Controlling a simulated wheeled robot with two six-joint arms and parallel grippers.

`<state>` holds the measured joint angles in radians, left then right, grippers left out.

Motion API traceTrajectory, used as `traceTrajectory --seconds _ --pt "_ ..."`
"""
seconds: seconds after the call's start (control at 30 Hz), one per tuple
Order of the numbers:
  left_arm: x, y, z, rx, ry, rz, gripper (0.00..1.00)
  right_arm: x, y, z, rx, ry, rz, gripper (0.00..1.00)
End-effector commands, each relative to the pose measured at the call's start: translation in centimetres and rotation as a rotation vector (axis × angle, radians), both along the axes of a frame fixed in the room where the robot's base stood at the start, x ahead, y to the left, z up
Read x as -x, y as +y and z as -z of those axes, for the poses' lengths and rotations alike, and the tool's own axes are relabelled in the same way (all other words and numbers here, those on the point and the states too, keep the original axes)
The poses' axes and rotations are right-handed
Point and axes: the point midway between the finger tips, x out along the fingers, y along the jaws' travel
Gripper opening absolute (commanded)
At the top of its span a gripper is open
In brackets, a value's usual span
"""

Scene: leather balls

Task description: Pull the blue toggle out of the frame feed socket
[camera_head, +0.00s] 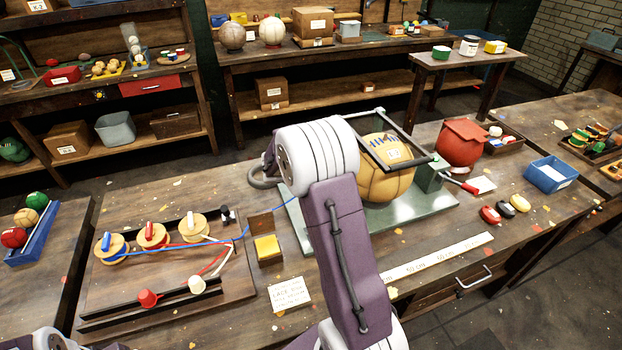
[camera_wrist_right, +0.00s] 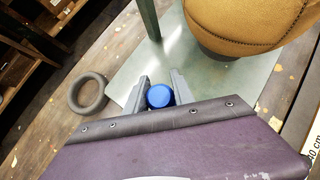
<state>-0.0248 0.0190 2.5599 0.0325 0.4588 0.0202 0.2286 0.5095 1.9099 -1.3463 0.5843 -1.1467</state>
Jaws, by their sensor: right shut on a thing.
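In the right wrist view my right gripper (camera_wrist_right: 161,84) is shut on the blue toggle (camera_wrist_right: 160,97), whose round end shows between the two fingers. The toggle and gripper are over the pale green base plate (camera_wrist_right: 195,75). The frame feed socket cannot be made out, and whether the toggle sits in it cannot be told. In the head view my right arm hides the gripper and toggle. A blue cord (camera_head: 185,244) runs from the blue-topped spool (camera_head: 110,247) to behind my arm. My left gripper is out of view.
A tan leather ball (camera_head: 385,183) stands on the green plate under a dark frame (camera_head: 412,146). A grey ring (camera_wrist_right: 88,92) lies beside the plate. Red and white cords and cups lie on the spool board (camera_head: 165,290). A yellow block (camera_head: 267,247) and a card (camera_head: 289,293) are nearby.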

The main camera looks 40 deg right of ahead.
Motion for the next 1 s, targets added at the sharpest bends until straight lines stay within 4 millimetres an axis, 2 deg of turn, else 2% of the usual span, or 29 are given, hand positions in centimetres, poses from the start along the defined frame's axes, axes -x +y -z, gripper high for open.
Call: traceTrajectory --seconds 1.0 --pt "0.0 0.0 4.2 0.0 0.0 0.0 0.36 0.0 0.0 4.6 0.0 -0.001 0.001 0.0"
